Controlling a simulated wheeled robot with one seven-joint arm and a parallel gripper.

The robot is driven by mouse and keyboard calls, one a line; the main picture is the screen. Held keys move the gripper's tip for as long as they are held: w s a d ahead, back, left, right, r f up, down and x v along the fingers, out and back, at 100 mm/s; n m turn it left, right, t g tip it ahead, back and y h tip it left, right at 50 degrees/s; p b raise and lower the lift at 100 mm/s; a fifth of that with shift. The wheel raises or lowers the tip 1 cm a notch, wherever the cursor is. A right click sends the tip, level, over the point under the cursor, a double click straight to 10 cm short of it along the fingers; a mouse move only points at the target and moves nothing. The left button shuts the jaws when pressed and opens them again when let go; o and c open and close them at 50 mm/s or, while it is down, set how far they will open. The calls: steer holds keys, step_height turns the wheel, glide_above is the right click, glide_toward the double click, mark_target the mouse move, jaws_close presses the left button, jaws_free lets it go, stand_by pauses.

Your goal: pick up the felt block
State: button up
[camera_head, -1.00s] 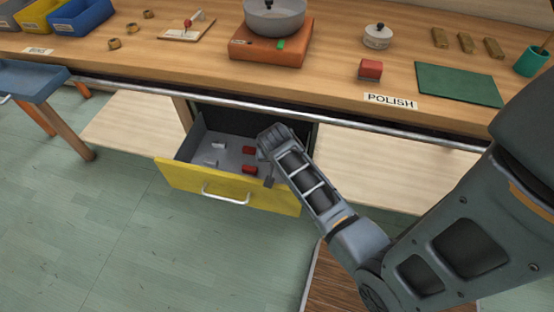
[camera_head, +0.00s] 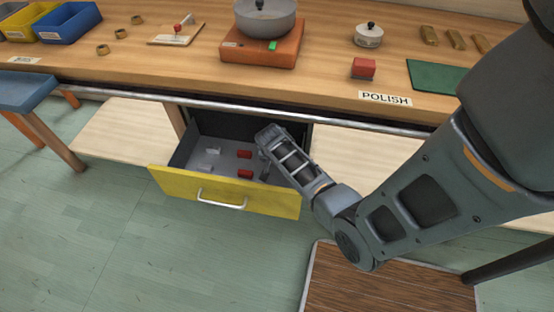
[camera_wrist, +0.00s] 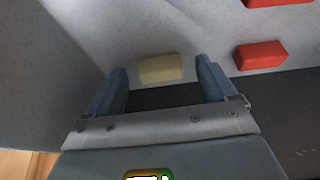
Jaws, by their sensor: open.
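My gripper (camera_wrist: 162,68) is open, its two fingers apart on either side of a pale cream block (camera_wrist: 161,68) in the wrist view. The block looks like the felt block; it lies on the grey drawer floor, slightly beyond or between the fingertips, and I cannot tell if they touch it. In the head view my gripper (camera_head: 265,170) reaches into the right part of the open yellow-fronted drawer (camera_head: 225,192), and the cream block is hidden there.
Two red blocks (camera_head: 245,174) lie beside my gripper, one also in the wrist view (camera_wrist: 260,56). Small white pieces (camera_head: 213,151) lie further left. Drawer walls surround the gripper; the bench edge rail (camera_head: 215,104) runs above. A red-topped block (camera_head: 363,68) sits on the bench.

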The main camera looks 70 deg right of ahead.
steer(key=shift+d+f, duration=0.2)
steer(key=shift+f, duration=0.25)
steer(key=shift+c, duration=0.5)
steer(key=c, duration=1)
steer(key=shift+r, duration=0.1)
